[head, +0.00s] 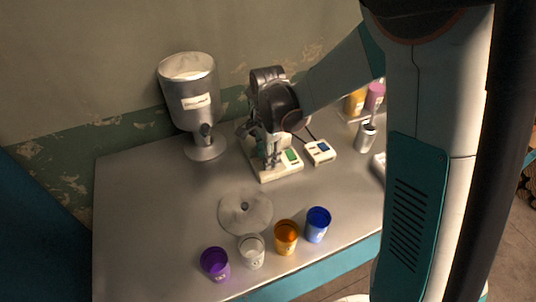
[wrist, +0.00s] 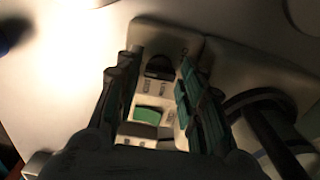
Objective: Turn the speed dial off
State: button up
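The speed dial (wrist: 160,67) is a dark round knob on the pale base of a bench device, with small lettering and a green display (wrist: 147,116) near it. In the head view the device base (head: 280,174) stands at the middle of the table and also shows a green display (head: 291,155). My gripper (head: 268,153) is over this base and hides the dial there. In the wrist view my gripper (wrist: 158,76) is open, with the dial between the fingertips. A gap shows on both sides; contact is not seen.
A small box with a blue display (head: 320,151) stands right of the device. A metal hopper (head: 190,95) is at the back left. The table's left side is clear.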

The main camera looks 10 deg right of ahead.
jog(key=c, duration=0.6)
